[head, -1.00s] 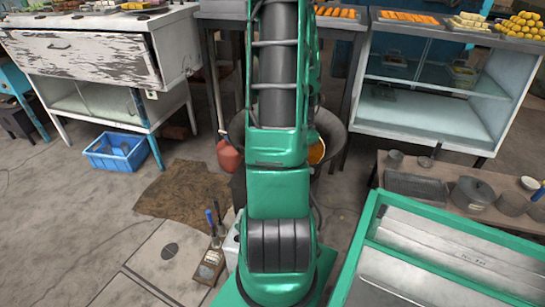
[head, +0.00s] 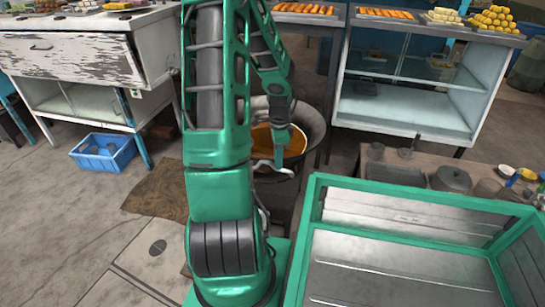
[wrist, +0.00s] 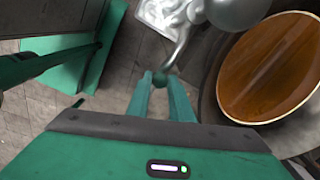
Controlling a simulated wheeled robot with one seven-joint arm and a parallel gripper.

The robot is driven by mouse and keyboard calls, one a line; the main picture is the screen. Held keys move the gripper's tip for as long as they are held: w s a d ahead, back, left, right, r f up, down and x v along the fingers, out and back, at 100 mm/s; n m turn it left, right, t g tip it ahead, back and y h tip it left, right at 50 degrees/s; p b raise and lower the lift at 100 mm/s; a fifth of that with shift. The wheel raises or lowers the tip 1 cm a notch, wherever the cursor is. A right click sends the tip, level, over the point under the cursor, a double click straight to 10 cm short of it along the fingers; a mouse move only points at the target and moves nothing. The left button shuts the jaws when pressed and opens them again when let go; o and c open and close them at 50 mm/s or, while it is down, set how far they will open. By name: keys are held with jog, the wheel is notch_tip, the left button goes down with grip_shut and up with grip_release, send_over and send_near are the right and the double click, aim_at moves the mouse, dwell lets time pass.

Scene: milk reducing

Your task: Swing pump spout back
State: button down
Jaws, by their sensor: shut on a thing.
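The pump spout (wrist: 182,45) is a thin grey curved tube in the wrist view, hanging from a rounded grey metal part (wrist: 236,12). My gripper (wrist: 160,80) is shut on the spout's lower end, where a small dark tip shows between the fingertips. In the head view my gripper (head: 276,165) is at the near side of the wide dark pan (head: 313,124), beside a pale curved piece. The pan holds orange-brown liquid (wrist: 268,62), right of the spout in the wrist view. The pump's body is not clear, and my arm covers part of the pan.
My green-framed tray (head: 400,205) fills the lower right. A low bench (head: 360,165) with pots stands behind it. A glass-fronted cabinet (head: 400,105) is at the back right. A blue crate (head: 100,160) lies on the floor at left, where the floor is fairly open.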

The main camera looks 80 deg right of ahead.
jog(key=shift+w+a, duration=0.2)
jog(key=shift+w, duration=0.05)
jog(key=c, duration=1.6)
grip_release()
jog(key=shift+o, duration=0.2)
jog(key=shift+s, duration=0.15)
jog(key=shift+d+r, duration=0.1)
notch_tip(320, 180, up, 11)
jog(key=shift+f, duration=0.2)
